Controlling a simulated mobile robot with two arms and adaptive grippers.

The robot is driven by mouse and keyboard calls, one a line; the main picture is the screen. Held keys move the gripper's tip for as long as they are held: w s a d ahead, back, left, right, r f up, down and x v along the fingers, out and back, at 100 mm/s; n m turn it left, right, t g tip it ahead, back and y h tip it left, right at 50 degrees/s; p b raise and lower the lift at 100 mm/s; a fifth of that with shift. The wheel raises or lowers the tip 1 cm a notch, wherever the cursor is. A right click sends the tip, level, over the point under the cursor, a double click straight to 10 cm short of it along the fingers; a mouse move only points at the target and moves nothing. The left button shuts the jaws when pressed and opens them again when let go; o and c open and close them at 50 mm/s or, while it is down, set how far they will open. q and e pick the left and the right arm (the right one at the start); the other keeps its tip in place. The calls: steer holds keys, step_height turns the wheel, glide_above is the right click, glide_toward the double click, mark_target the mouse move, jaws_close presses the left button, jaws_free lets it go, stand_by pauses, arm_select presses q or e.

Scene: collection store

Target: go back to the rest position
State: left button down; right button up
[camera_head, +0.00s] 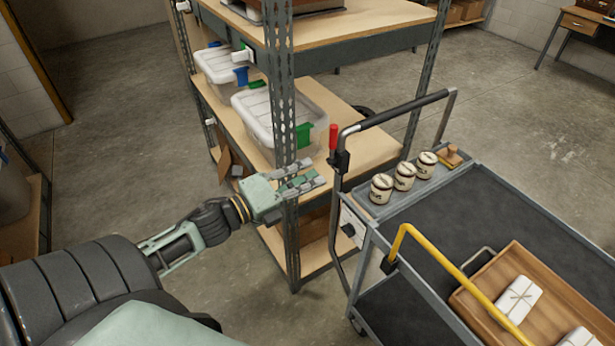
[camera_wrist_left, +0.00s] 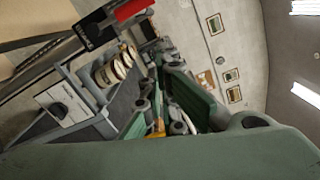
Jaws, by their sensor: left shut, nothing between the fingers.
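My left gripper (camera_head: 303,181) reaches in from the left of the head view, in front of the shelf's near corner post. Its fingers are shut with nothing between them. It also shows in the left wrist view (camera_wrist_left: 165,100), where its green and grey fingers point away from the camera. The gripper is left of the trolley (camera_head: 430,207) and its handle. Whether it touches the post cannot be told. My right gripper is in neither view.
A metal shelf (camera_head: 335,98) holds lidded plastic boxes (camera_head: 275,112). The trolley carries several labelled jars (camera_head: 404,176), a wooden tray (camera_head: 553,321) with white tied packets (camera_head: 519,298), and a yellow bar (camera_head: 440,262). Bare floor (camera_head: 110,180) lies left of the shelf.

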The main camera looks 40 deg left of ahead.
arm_select(q)
steer(key=shift+d+r, duration=0.1)
stand_by(0.4)
